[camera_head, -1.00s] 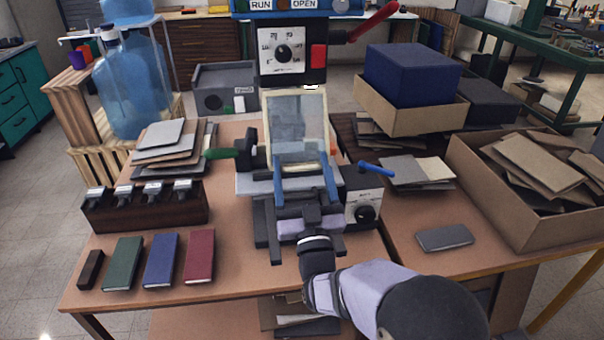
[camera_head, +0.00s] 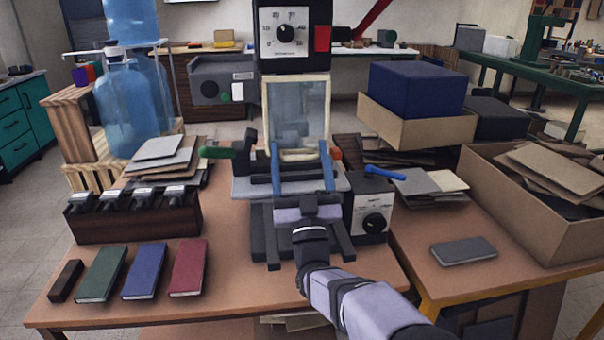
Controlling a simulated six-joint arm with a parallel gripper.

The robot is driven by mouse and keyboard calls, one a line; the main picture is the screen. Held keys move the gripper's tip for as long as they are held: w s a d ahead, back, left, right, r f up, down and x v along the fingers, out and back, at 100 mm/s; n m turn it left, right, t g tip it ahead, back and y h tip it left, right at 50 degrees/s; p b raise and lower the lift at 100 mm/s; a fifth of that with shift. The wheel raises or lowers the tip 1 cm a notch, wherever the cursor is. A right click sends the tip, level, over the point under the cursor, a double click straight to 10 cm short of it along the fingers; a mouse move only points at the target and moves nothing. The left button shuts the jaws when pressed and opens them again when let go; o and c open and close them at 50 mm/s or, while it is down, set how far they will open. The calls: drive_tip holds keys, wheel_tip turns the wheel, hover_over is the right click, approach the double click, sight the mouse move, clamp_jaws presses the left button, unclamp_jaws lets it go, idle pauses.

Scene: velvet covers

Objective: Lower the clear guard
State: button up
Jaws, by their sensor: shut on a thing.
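The clear guard (camera_head: 298,108) is a see-through panel in a cream frame. It stands roughly upright below the press head (camera_head: 291,38). My gripper (camera_head: 301,157) comes from the front, its two blue fingers at either side of the cream bar at the guard's lower edge. It is shut on this bar. Its lavender palm sits over the dark front of the press base (camera_head: 274,250). The exact finger contact is too small to see. Part of the press bed (camera_head: 247,188) is hidden behind the fingers.
A green-handled lever (camera_head: 217,153) juts out left of the guard. A control box with a blue lever (camera_head: 371,218) stands close on the right. Three books (camera_head: 146,272) and a dark rack (camera_head: 135,222) lie left. A grey slab (camera_head: 464,251) lies right.

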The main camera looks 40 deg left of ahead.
drive_tip(key=shift+w+a+f, duration=0.15)
drive_tip(key=shift+a+f, duration=0.2)
drive_tip(key=shift+a, duration=0.05)
drive_tip(key=shift+c, duration=0.2)
drive_tip(key=o, duration=1.2)
drive_tip(key=shift+f, duration=0.1)
drive_tip(key=shift+o, duration=0.2)
drive_tip(key=shift+d+f, duration=0.15)
drive_tip(key=shift+s+d+f, duration=0.25)
drive_tip(key=shift+s+f, duration=0.05)
drive_tip(key=s+d+b, duration=0.1)
drive_tip(key=s+d, duration=0.8)
drive_tip(key=shift+s+d+f, duration=0.2)
drive_tip(key=shift+s+d, duration=0.1)
drive_tip(key=shift+s, duration=0.05)
